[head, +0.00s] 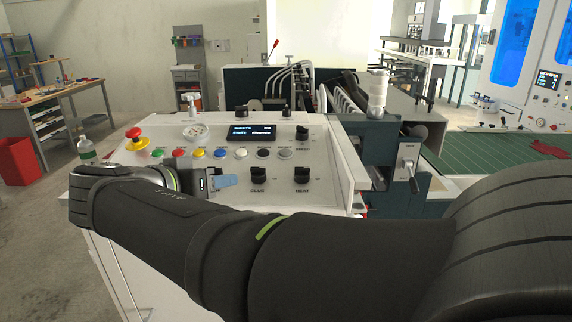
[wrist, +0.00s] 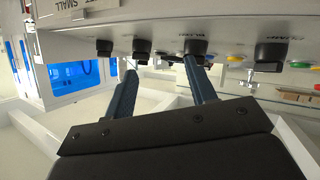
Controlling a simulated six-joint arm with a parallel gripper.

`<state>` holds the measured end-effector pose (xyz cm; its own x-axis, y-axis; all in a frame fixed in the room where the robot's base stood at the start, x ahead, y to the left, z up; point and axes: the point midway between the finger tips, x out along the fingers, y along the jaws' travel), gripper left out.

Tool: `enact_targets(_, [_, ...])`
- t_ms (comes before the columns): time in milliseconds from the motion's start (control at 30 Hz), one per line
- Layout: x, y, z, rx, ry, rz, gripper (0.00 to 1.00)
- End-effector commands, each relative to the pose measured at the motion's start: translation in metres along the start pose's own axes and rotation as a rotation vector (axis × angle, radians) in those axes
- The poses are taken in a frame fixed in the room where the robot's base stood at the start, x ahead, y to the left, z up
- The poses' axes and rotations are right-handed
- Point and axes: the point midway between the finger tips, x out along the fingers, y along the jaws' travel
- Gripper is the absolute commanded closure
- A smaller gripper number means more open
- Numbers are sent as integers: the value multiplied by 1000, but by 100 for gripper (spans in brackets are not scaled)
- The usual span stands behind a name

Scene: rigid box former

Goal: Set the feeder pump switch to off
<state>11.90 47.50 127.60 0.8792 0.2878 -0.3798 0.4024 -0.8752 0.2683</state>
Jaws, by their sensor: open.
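The sloped white control panel (head: 225,170) carries several black rotary knobs. One knob (head: 258,174) is at the lower middle, another (head: 302,174) at the lower right, and a third (head: 302,133) above that one. My gripper (head: 232,181) is just left of the lower middle knob. In the wrist view my gripper (wrist: 161,62) has its two blue fingers apart, with nothing held. A black knob (wrist: 195,47) is just beyond the right fingertip; contact is unclear.
A red emergency button (head: 135,133), a row of coloured buttons (head: 199,153) and a dark display (head: 253,132) are on the panel. A gauge (head: 196,132) stands at its top left. A machine with a lever (head: 411,174) stands at the right. My arm crosses the panel's front.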

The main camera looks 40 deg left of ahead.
Motion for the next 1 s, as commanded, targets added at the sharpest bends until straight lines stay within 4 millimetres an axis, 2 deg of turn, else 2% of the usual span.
enact_targets(33, [-17,-16,10,2,64,-29,49])
enact_targets(100, [-40,-32,21,30,157,-73,49])
enact_targets(300, [-99,-67,47,112,362,-229,49])
enact_targets(400, [-118,-76,55,140,417,-289,49])
enact_targets(500, [-127,-79,58,156,443,-321,49])
enact_targets(667, [-120,-83,54,162,448,-325,49])
enact_targets(1000, [-67,-98,27,162,447,-321,49])
